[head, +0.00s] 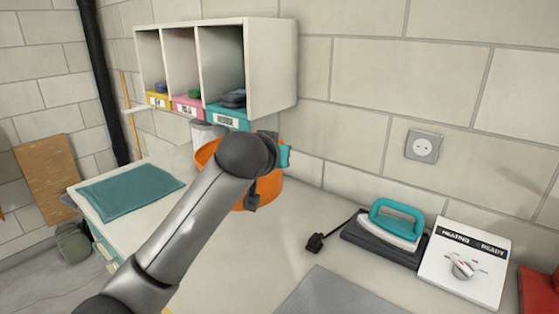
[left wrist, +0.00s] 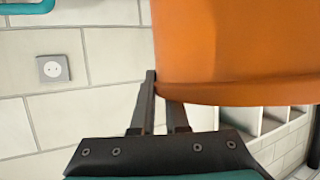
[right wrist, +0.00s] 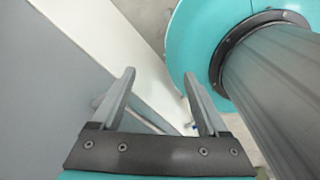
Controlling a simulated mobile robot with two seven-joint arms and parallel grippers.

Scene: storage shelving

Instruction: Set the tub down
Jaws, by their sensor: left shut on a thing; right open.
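The orange tub (head: 270,190) is at the back of the pale worktop in the head view, in front of the shelf unit and partly hidden by my left arm. I cannot tell whether its base touches the worktop. My left gripper (left wrist: 160,90) is shut on the tub's edge in the left wrist view, where the tub's orange wall (left wrist: 235,45) fills the upper right. My right gripper (right wrist: 158,76) is open and empty, low beside a grey and white surface. It is not in the head view.
A teal folded cloth (head: 130,190) lies left. An iron (head: 395,222) on its dark base, a white control box (head: 465,262) and a grey mat (head: 340,295) are right. Worktop between tub and mat is clear.

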